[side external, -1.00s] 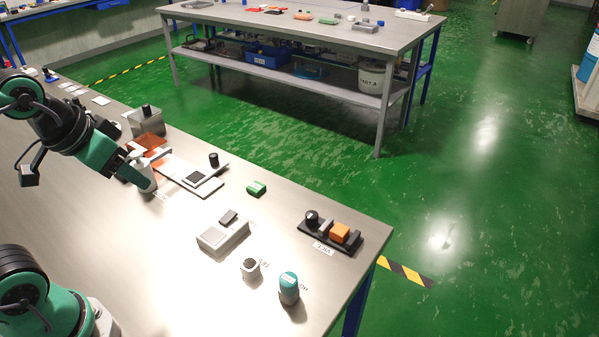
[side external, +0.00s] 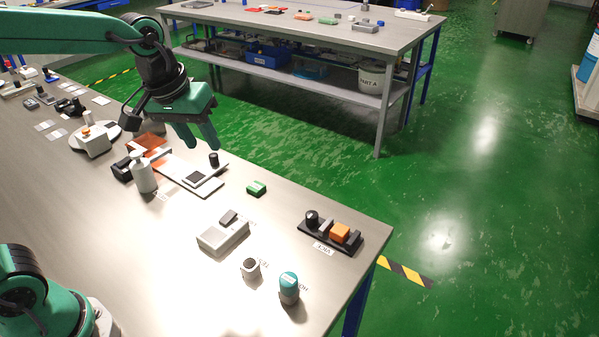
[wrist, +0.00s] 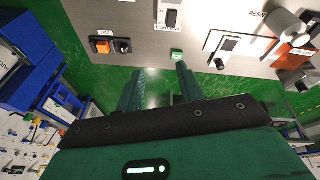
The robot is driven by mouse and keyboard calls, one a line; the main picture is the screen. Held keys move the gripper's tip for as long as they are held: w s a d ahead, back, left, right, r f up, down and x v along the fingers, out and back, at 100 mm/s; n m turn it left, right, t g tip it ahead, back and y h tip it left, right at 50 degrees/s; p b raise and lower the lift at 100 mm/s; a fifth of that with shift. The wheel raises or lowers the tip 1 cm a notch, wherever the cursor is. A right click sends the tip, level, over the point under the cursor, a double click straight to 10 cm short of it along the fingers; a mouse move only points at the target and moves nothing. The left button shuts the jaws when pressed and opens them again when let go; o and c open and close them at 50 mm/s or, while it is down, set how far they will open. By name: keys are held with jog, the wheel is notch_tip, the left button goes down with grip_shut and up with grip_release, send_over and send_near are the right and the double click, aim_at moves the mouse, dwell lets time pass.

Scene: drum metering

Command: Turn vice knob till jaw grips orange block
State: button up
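The small black vice (side external: 327,237) stands near the right end of the bench, with a "VICE" label in front of it. Its black knob (side external: 312,217) is at its left end. The orange block (side external: 340,232) sits between the grey jaw and the dark end piece; I cannot tell whether the jaw touches it. In the wrist view the orange block (wrist: 103,44) and the knob (wrist: 124,45) show at upper left. My gripper (side external: 205,145) is raised above the far edge of the bench, well left of the vice. Its fingers (wrist: 160,72) are apart with nothing between them.
A white plate with a black post (side external: 214,159) is below my gripper. A green block (side external: 256,188), a grey box (side external: 222,236), a small white round item (side external: 250,268) and a teal-capped bottle (side external: 289,288) stand nearer. A white bottle (side external: 143,173) stands left.

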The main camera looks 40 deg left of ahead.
jog(key=w+d+f+n+g, duration=0.25)
jog(key=w+d+f, duration=0.35)
jog(key=w, duration=0.5)
jog(key=n, duration=0.3)
send_over(312, 213)
jog(key=shift+g, duration=0.45)
notch_tip(312, 213, down, 10)
jog(key=shift+s+a+f, duration=0.1)
jog(key=shift+s+f, duration=0.05)
jog(key=shift+f, duration=0.2)
jog(key=shift+f, duration=3.9)
jog(key=shift+c, duration=0.3)
jog(key=c, duration=0.6)
